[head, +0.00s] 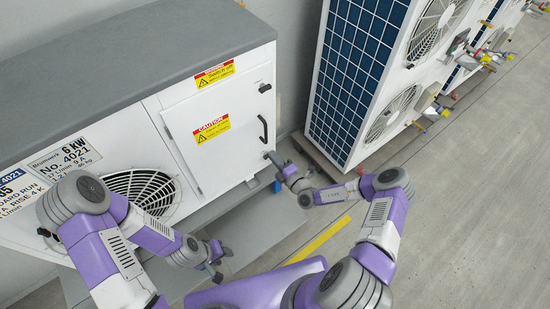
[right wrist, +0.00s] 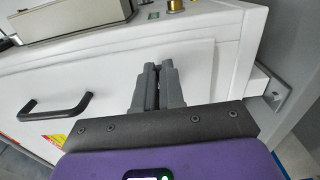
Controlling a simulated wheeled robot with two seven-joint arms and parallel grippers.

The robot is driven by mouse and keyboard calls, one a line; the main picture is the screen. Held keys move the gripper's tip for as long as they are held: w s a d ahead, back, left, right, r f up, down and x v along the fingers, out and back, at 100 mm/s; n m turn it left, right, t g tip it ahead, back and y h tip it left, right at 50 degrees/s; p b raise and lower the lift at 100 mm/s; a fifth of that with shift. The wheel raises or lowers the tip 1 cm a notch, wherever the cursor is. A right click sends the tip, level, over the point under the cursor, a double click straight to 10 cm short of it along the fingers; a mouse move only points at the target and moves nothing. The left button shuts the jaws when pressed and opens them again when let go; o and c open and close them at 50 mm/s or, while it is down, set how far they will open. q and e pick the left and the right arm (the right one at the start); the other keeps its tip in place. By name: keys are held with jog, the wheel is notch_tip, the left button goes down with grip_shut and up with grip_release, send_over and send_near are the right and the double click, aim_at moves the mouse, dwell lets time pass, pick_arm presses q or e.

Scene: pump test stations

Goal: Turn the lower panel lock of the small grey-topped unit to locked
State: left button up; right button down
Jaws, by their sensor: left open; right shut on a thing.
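The small grey-topped unit (head: 150,50) stands at the left in the head view. Its white front panel (head: 222,135) is closed and carries a black handle (head: 263,129). A dark upper lock (head: 265,88) sits above the handle. My right gripper (head: 271,158) is at the panel's lower right edge, below the handle. In the right wrist view its fingers (right wrist: 158,86) are shut against the white panel, on the lower lock, which they hide; its turn position cannot be seen. My left gripper (head: 216,262) is open and empty, low in front of the unit, apart from it.
A round fan grille (head: 142,190) is left of the panel. A larger white unit with a blue grid side (head: 352,75) stands to the right, across a narrow gap. A yellow floor line (head: 325,237) runs in front. The grey floor at right is clear.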

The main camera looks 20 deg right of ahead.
jog(key=c, duration=1.2)
grip_release()
jog(key=shift+c, duration=0.2)
jog(key=shift+s, duration=0.1)
jog(key=v, duration=0.7)
jog(key=shift+s+p, duration=0.15)
jog(key=shift+p, duration=0.25)
